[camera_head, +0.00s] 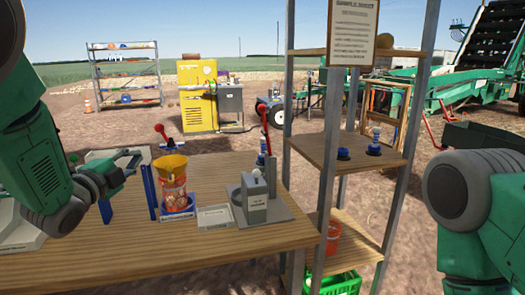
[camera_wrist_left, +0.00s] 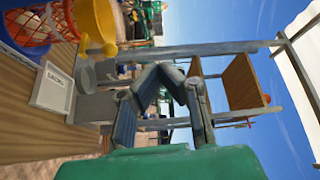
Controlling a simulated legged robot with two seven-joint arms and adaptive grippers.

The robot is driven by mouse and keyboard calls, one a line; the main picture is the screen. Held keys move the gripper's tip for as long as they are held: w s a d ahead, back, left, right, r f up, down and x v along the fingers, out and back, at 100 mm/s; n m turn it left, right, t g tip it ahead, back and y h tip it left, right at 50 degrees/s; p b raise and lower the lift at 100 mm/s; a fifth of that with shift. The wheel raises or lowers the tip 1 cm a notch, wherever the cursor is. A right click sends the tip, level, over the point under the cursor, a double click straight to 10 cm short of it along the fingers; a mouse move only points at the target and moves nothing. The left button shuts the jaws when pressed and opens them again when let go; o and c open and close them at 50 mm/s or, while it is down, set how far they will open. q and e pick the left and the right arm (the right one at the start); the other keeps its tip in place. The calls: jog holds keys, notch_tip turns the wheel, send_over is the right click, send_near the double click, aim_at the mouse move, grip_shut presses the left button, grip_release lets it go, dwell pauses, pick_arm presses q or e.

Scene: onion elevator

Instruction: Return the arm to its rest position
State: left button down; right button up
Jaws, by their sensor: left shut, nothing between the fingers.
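My left arm comes in from the left of the head view, with its left gripper (camera_head: 132,163) over the left part of the wooden table. The gripper is shut and empty, to the left of the orange-netted container with a yellow funnel (camera_head: 172,170), and apart from it. In the left wrist view the grey fingers of the left gripper (camera_wrist_left: 140,88) show with nothing between them. The view is turned sideways. Part of my right arm shows at the right edge of the head view; its gripper is out of view.
The wooden table (camera_head: 235,240) holds a grey device (camera_head: 255,203), a small light tray (camera_head: 215,217) and red-knobbed levers. A metal-post shelf (camera_head: 345,148) with blue-based items stands right of it. A green crate (camera_head: 340,284) sits low on the shelf. Bare table lies in front.

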pick_arm(q)
jog(key=s+f+n+g+y, duration=0.1)
jog(key=s+f+n, duration=0.1)
jog(key=f, duration=0.5)
jog(key=s+f+n+g+y, duration=0.1)
jog(key=s+f+n+g, duration=0.1)
jog(key=f, duration=0.4)
jog(key=s+f+n+g+y, duration=0.1)
jog(key=s+f+n+g, duration=0.1)
jog(key=f, duration=0.5)
jog(key=shift+s+a+f+n, duration=0.1)
jog(key=shift+s+f+n, duration=0.25)
jog(key=shift+s+n, duration=0.35)
jog(key=s+f+n+g+y, duration=0.1)
jog(key=s+f+n+g, duration=0.35)
jog(key=s+f, duration=0.65)
jog(key=s+f+n+g, duration=0.3)
jog(key=s+f+g, duration=0.35)
jog(key=s, duration=0.65)
jog(key=s+d+f+n+g, duration=0.1)
jog(key=s+d+f+n, duration=0.1)
jog(key=s, duration=1.1)
notch_tip(320, 180, down, 2)
jog(key=shift+d+n+g, duration=0.15)
jog(key=shift+n+g, duration=0.25)
jog(key=shift+n, duration=0.35)
pick_arm(e)
jog(key=shift+w, duration=0.25)
